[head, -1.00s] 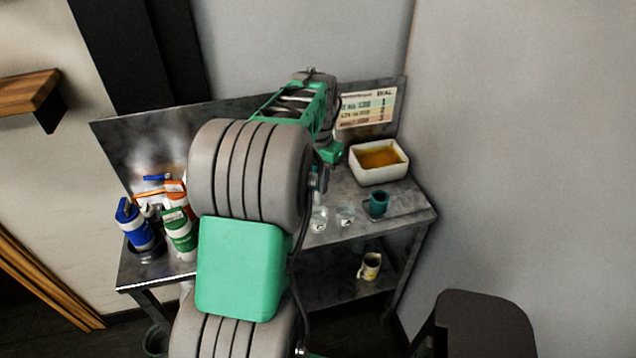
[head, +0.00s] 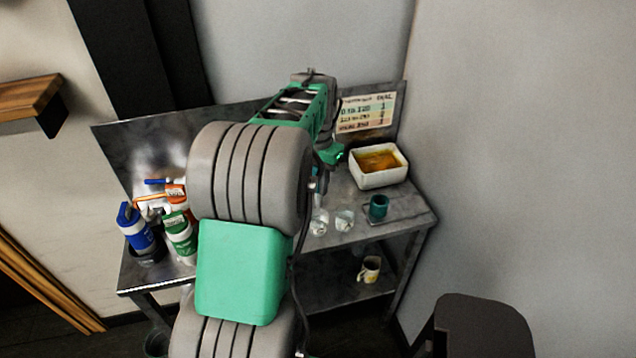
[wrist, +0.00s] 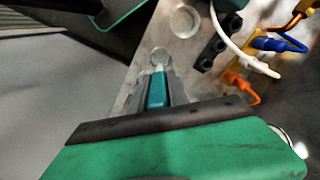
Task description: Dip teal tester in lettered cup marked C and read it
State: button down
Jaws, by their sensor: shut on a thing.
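My gripper (wrist: 157,82) is shut on the teal tester (wrist: 156,93) in the wrist view. The tester's pale tip points away from the jaws, toward a round clear cup (wrist: 160,54). The tip overlaps the cup's near rim in the picture; I cannot tell whether it is inside or above. A second clear cup (wrist: 185,21) stands beyond it. In the head view, two small clear cups (head: 319,223) (head: 344,220) show right of my arm; their letters are not readable.
A chart (head: 366,112) leans behind. Bottles (head: 136,230) stand at left. The wrist view shows a dark block (wrist: 211,51), a white cable and orange and blue parts.

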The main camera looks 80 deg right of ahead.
dwell(0.6)
jog(key=shift+w+g+p, duration=0.15)
jog(key=shift+g+p, duration=0.2)
jog(key=shift+g, duration=0.15)
jog(key=shift+r+g+p, duration=0.3)
jog(key=shift+r+p, duration=0.1)
jog(key=shift+p, duration=0.6)
jog(key=g+p, duration=0.1)
jog(key=p, duration=0.2)
jog(key=shift+f+g, duration=0.45)
jog(key=shift+g, duration=1.35)
